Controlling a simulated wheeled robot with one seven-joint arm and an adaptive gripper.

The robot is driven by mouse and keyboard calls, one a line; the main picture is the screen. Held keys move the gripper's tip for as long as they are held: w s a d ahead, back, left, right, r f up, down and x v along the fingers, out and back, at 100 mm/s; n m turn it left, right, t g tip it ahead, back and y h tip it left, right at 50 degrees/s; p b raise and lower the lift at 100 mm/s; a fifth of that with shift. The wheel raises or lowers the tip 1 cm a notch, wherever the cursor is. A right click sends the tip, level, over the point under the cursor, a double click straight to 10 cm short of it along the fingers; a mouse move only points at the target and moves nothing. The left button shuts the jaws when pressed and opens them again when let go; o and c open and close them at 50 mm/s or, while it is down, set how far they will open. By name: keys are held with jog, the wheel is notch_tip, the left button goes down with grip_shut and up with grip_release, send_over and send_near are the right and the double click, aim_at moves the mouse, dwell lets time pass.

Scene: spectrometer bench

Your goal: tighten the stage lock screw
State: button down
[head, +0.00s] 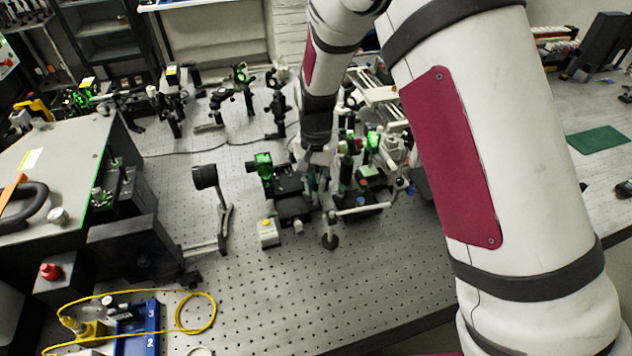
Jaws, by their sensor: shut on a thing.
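My gripper (316,180) points down at the optics in the middle of the bench, at the end of my white arm. Its fingers are shut at the stage, on what looks to be the stage lock screw. The screw itself is too small and too covered by the fingers to make out. The dark stage (290,206) sits on the perforated bench just left of my gripper, with a green-lit mount (264,166) at its back left. How far the screw is turned cannot be told.
Green-lit optics (373,142) and a horizontal rod (362,209) on a post crowd my gripper's right side. A small pale box with a yellow button (268,232) and a black disc on a stand (205,177) stand left.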

aim_at(315, 185)
jog(key=shift+a+m, duration=0.1)
jog(key=shift+m, duration=0.6)
jog(key=c, duration=1.6)
grip_release()
notch_tip(315, 185, up, 12)
